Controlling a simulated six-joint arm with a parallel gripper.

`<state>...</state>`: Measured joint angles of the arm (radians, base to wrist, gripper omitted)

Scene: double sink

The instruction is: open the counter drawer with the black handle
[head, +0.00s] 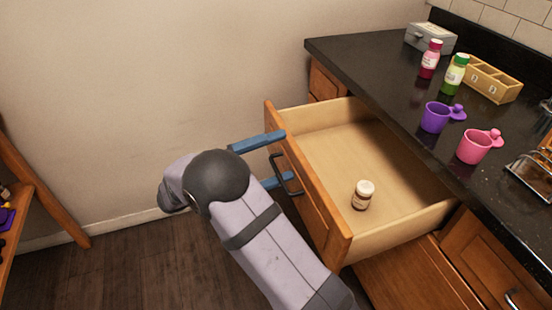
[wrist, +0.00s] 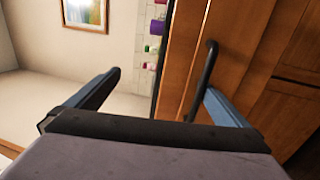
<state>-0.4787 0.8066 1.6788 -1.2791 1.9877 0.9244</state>
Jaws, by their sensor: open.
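The wooden counter drawer (head: 325,215) stands pulled well out from the counter, with its pale inside showing. Its black handle (head: 277,174) is a curved bar on the drawer front, and it also shows in the wrist view (wrist: 208,62). My gripper (head: 285,157) is open at the drawer front, with its blue fingers apart. In the wrist view, my gripper (wrist: 163,82) has one finger close beside the handle and the other well away to the left. Whether the near finger touches the handle I cannot tell.
A small brown jar with a white lid (head: 362,195) stands inside the drawer. Purple (head: 434,118) and pink (head: 474,147) cups, bottles (head: 430,60), a wooden box (head: 493,80) and a grey box (head: 430,38) are on the dark counter (head: 385,75).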

